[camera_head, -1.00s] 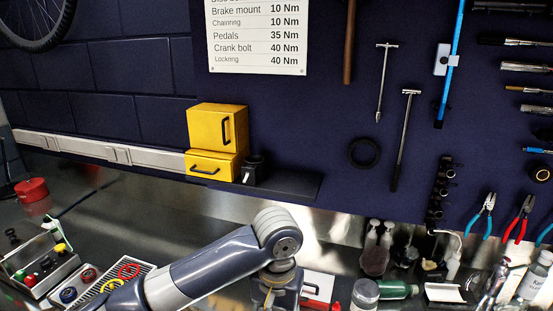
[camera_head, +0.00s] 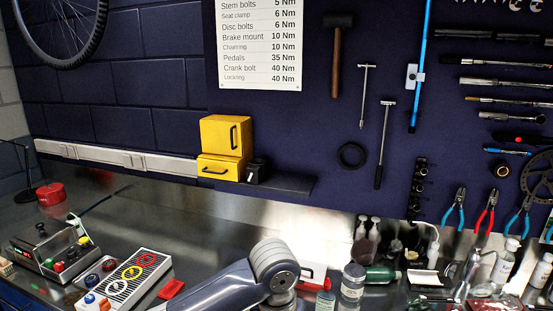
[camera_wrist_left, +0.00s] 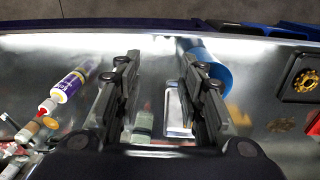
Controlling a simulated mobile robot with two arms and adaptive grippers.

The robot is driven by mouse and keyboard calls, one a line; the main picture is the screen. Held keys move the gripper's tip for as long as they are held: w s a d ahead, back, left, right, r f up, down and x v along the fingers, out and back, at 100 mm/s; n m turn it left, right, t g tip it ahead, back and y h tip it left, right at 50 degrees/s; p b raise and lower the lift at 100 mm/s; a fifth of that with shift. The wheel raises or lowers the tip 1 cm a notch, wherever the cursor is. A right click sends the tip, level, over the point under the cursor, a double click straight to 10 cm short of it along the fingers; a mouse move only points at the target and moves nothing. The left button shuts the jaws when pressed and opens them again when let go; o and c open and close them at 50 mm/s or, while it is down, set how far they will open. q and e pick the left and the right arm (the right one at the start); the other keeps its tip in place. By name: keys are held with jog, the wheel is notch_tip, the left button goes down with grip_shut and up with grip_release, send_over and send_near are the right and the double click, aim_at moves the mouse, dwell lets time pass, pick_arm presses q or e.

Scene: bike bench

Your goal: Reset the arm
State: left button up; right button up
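My left arm (camera_head: 250,281) comes in at the bottom of the head view, with its pale joint over the metal bench. Its gripper is hidden or out of the picture there. In the left wrist view my left gripper (camera_wrist_left: 155,100) shows two dark fingers standing well apart, with nothing held between them. Behind the gap lie the bench top, a greenish item (camera_wrist_left: 143,124) and a white-edged item (camera_wrist_left: 178,122). My right gripper is in neither view.
A control box with coloured knobs (camera_head: 55,250) and a panel with coloured rings (camera_head: 128,275) stand at left. Yellow drawers (camera_head: 225,146) stand at the back. Bottles and jars (camera_head: 353,280) crowd the right. A blue cylinder (camera_wrist_left: 213,68) lies beside the fingers. Open bench lies behind the arm.

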pick_arm(q)
jog(key=s+f+t+h, duration=0.2)
jog(key=s+f+h, duration=0.2)
jog(key=s+f, duration=0.4)
jog(key=s+a+f+n+t+y, duration=0.1)
jog(key=s+a+f, duration=0.1)
jog(key=s+a, duration=0.35)
jog(key=s+a+f+y, duration=0.2)
jog(key=a+f, duration=0.1)
jog(key=a, duration=0.6)
jog(key=s+a+f+n+t+y, duration=0.1)
jog(key=s+a+f, duration=0.1)
jog(key=s+a, duration=0.35)
notch_tip(320, 180, down, 29)
jog(key=a+g+b, duration=0.2)
jog(key=s+a+f+g+b, duration=0.1)
jog(key=s+a+f+b, duration=0.1)
jog(key=s+f, duration=1.5)
jog(key=shift+a+f+y, duration=0.3)
jog(key=shift+f, duration=0.05)
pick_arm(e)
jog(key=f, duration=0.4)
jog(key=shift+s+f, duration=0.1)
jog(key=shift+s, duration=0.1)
